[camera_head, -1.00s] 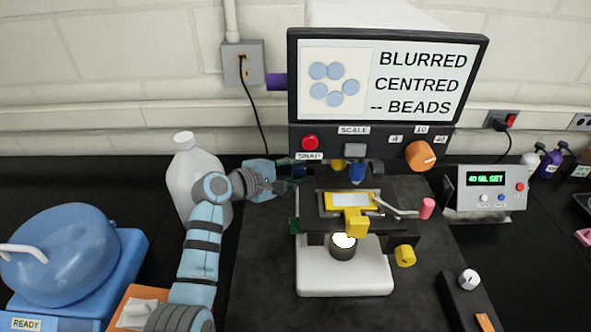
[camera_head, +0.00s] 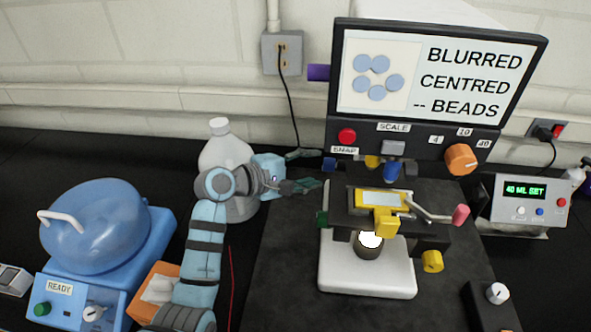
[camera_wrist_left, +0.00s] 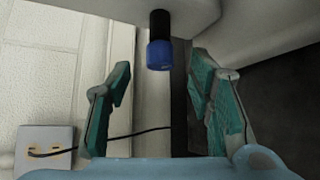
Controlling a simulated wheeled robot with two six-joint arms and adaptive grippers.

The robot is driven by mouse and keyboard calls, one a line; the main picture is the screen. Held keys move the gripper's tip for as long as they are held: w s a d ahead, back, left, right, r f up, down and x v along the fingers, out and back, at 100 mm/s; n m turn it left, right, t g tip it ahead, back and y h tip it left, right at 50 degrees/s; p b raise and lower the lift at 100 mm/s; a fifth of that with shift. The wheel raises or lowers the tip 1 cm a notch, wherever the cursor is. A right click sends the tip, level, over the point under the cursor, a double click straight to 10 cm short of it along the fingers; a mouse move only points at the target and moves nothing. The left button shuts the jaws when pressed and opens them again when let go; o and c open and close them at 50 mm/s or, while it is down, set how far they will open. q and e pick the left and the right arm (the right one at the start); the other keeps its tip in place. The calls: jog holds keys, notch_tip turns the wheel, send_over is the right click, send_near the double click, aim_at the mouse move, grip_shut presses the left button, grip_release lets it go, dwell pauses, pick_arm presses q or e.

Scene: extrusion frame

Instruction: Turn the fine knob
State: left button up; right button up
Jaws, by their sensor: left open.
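The microscope (camera_head: 395,270) stands in the middle of the head view, with a pink-tipped lever (camera_head: 460,215) at its right. A small blue knob (camera_head: 329,164) sits on its left side, a green knob (camera_head: 321,219) is lower left and a yellow knob (camera_head: 432,261) lower right. I see no label saying which is the fine knob. My left gripper (camera_head: 312,171) is open and empty beside the blue knob. In the left wrist view, a blue knob (camera_wrist_left: 160,55) on a black stem lies ahead between the spread fingers (camera_wrist_left: 162,80), apart from both. My right gripper is out of view.
The monitor (camera_head: 435,80) reads BLURRED, CENTRED, -- BEADS. A white jug (camera_head: 222,150) stands right behind my left wrist. A blue lidded machine (camera_head: 100,230) is at the left. A control box (camera_head: 530,205) and a small knob box (camera_head: 490,305) are at the right.

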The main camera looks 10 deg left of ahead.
pick_arm(q)
jog(key=v, duration=0.6)
jog(key=shift+s+a, duration=0.15)
jog(key=shift+a, duration=0.05)
jog(key=shift+d+r, duration=0.1)
dwell(2.2)
